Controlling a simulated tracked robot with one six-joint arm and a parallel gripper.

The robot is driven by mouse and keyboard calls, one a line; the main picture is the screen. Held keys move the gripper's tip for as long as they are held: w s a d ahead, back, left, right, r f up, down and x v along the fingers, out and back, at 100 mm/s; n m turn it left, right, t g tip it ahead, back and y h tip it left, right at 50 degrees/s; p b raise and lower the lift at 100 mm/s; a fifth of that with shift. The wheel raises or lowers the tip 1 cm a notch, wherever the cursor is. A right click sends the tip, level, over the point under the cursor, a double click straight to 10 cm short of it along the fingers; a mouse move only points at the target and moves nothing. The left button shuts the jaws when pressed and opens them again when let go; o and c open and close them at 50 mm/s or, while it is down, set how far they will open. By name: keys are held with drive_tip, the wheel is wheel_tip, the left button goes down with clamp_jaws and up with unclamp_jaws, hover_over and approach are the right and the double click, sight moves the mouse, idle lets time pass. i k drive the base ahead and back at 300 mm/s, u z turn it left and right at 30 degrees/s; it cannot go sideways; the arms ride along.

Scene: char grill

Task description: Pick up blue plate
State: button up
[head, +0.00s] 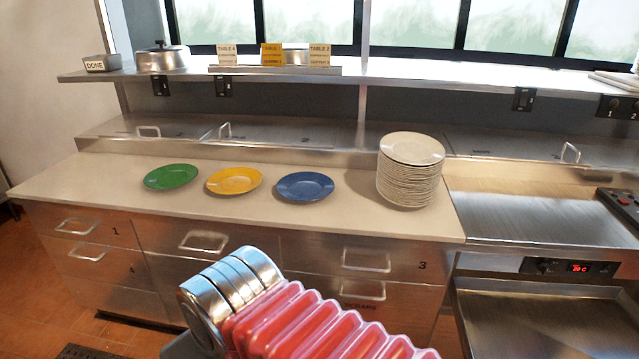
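The blue plate (304,186) lies flat on the pale counter, right of the yellow plate (234,180) and the green plate (171,177). A tall stack of white plates (409,180) stands to its right, apart from it. My arm, with a red ribbed sleeve and silver rings, shows at the bottom middle, in front of the drawers and below the blue plate. My gripper's fingers are not in view. Nothing touches the blue plate.
The counter (350,216) is clear in front of the plates. Above it runs a metal shelf (440,78) with a lidded pot (162,56), a DONE box (101,63) and order cards (271,55). A steel griddle surface (540,212) lies at the right.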

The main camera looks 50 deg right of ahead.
sight(302, 186)
drive_tip(key=z, duration=0.45)
drive_tip(key=i, duration=1.3)
drive_tip(key=z, duration=0.3)
